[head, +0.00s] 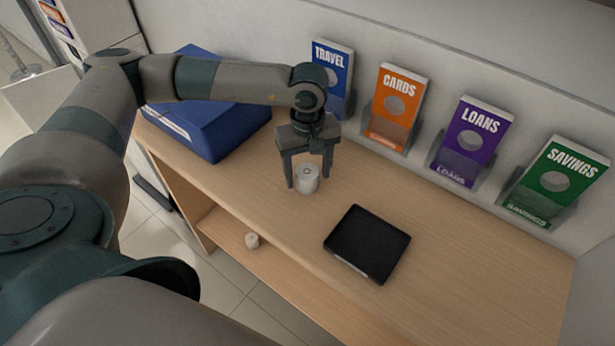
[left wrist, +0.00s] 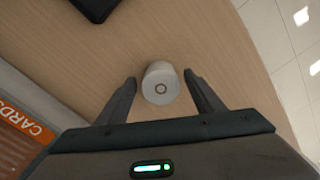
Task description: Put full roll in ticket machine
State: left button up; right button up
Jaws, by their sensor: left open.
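A white paper roll (head: 307,180) stands upright on the wooden counter. My left gripper (head: 308,184) is open above it, with one finger on each side. In the left wrist view the roll (left wrist: 160,84) sits between the fingertips (left wrist: 160,82), with a gap to each finger. A smaller-looking white roll (head: 252,240) is on the lower shelf. A blue box-shaped unit (head: 215,125) with a pale strip on its front stands at the counter's left end and may be the ticket machine; my arm partly covers it. My right gripper is not in view.
A black tablet-like slab (head: 367,243) lies on the counter right of the roll. Leaflet holders for travel (head: 333,62), cards (head: 395,105), loans (head: 470,140) and savings (head: 556,180) line the back wall. The counter's right part (head: 490,270) is clear.

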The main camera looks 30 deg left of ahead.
aim_at(307, 171)
pick_arm(q)
notch_tip(307, 171, up, 9)
jog(key=b, duration=0.3)
jog(key=shift+r, duration=0.15)
jog(key=shift+r+b, duration=0.3)
jog(key=shift+r, duration=0.15)
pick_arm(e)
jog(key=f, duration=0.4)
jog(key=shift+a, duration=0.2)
pick_arm(q)
jog(key=shift+o, duration=0.5)
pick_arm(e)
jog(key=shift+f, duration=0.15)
pick_arm(q)
jog(key=n+b, duration=0.1)
jog(key=n, duration=0.2)
jog(key=r+n+b, duration=0.1)
jog(key=n+b, duration=0.1)
jog(key=n, duration=0.1)
jog(key=n+b, duration=0.1)
jog(key=n, duration=0.2)
jog(key=shift+w+a+r+b, duration=0.1)
jog(key=shift+r+b, duration=0.2)
jog(key=shift+b, duration=0.05)
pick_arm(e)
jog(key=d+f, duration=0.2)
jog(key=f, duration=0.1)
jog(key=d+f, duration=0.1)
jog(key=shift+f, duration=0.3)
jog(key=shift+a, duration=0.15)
